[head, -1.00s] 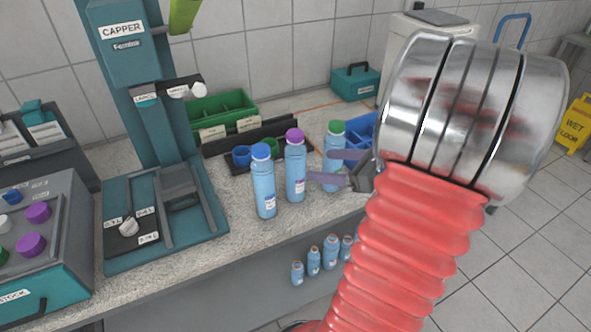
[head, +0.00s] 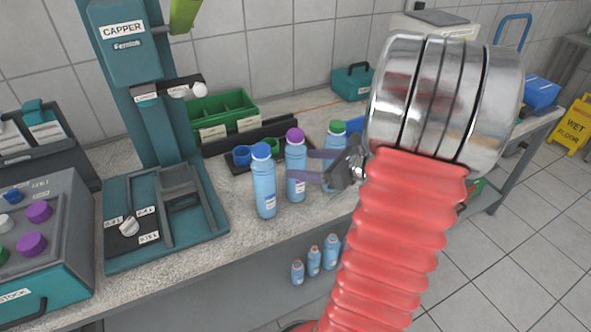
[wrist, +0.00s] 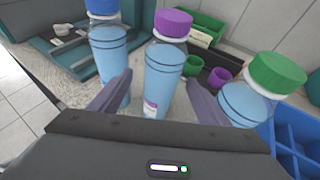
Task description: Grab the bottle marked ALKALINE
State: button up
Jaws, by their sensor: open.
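Three light blue bottles stand upright in a row on the counter: a blue-capped bottle (head: 264,190), a purple-capped bottle (head: 296,185) and a green-capped bottle (head: 336,142). Their labels are too small to read, so I cannot tell which is marked ALKALINE. My gripper (head: 301,165) is open, with its fingers reaching from the right to the purple-capped bottle. In the wrist view the purple-capped bottle (wrist: 163,75) stands between the two fingers (wrist: 159,78), which are not closed on it. The blue-capped bottle (wrist: 108,50) is left of them and the green-capped bottle (wrist: 248,100) right.
The capper (head: 130,110) stands left of the bottles. A dark rack with cups (head: 242,156) and a green bin (head: 226,104) are behind them. In the wrist view a blue bin (wrist: 300,145) sits close at right. Several smaller bottles (head: 314,262) stand below the counter.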

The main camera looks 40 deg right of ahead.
jog(key=shift+x, duration=2.35)
jog(key=shift+d, duration=0.25)
jog(key=shift+c, duration=0.4)
jog(key=c, duration=1.5)
